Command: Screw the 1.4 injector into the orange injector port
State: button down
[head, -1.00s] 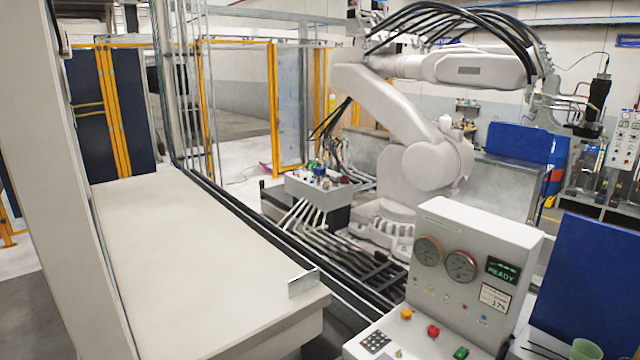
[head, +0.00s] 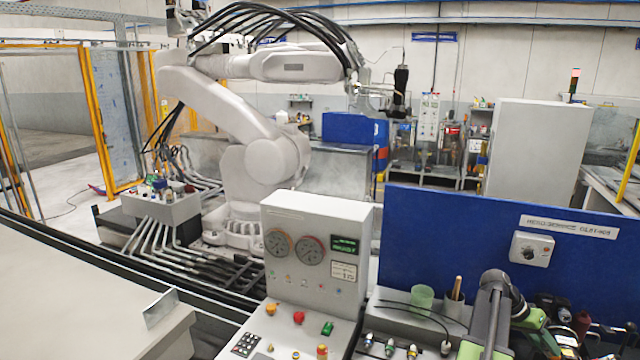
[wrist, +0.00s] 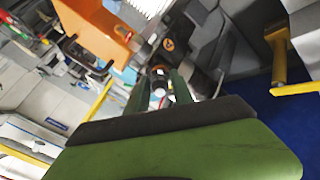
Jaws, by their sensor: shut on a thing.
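In the wrist view my gripper (wrist: 160,88) has its two dark green fingers shut on a small injector (wrist: 159,86), which shows dark, white and red parts. Its number cannot be read, and my green gripper body hides much of the view below it. In the head view my green and grey arm (head: 492,315) is at the lower right; its fingertips cannot be made out there. An orange block (wrist: 92,28) is at the top left of the wrist view, apart from the fingers. I cannot tell whether it bears the orange injector port.
Several small fittings (head: 390,347) stand on the bench left of my arm. A green cup (head: 422,297) and a cup with a stick (head: 454,304) are behind them. A grey gauge console (head: 315,245) and a blue panel (head: 450,235) bound the bench. Dark clutter lies right of my arm.

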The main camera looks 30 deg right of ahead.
jog(key=m, duration=0.4)
jog(key=shift+m, duration=0.3)
jog(key=m, duration=1.1)
jog(key=shift+m, duration=0.4)
